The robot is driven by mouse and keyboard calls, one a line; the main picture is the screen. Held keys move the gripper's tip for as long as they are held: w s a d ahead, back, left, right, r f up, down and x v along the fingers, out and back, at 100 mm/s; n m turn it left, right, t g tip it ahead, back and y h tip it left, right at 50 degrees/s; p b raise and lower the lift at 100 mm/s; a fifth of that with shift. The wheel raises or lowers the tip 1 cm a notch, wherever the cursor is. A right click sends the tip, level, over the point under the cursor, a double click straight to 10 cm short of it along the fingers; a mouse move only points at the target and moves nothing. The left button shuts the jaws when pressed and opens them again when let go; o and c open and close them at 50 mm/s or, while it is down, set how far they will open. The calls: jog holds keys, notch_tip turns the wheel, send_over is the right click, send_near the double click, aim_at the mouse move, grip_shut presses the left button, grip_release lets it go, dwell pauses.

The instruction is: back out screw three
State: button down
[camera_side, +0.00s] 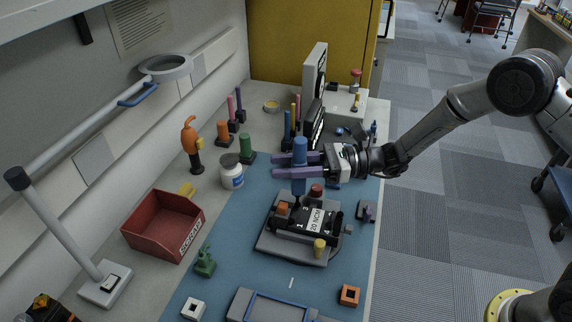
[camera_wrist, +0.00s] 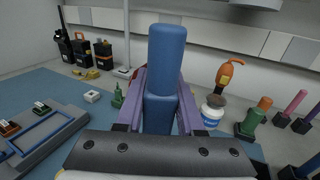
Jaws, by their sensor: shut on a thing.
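My gripper (camera_side: 277,165), with purple fingers, is shut on the upright blue handle of a driver (camera_side: 300,148). In the wrist view the blue handle (camera_wrist: 166,50) stands between both fingers (camera_wrist: 160,92). The driver's lower end points down over a dark device (camera_side: 288,228) with a white label reading "20 NC" and a further unclear letter. The device sits on a grey fixture (camera_side: 272,247). I cannot tell whether the driver tip touches the device. Screw three cannot be made out; the wrist view does not show the device.
A red scrap bin (camera_side: 150,243) stands left on the bench. A grey tray with blue frame (camera_side: 240,303) lies in front. Blue mat (camera_side: 225,230) between is clear.

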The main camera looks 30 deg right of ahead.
jog(key=shift+s+f, duration=0.15)
jog(key=shift+f, duration=0.2)
jog(key=shift+r, duration=2.85)
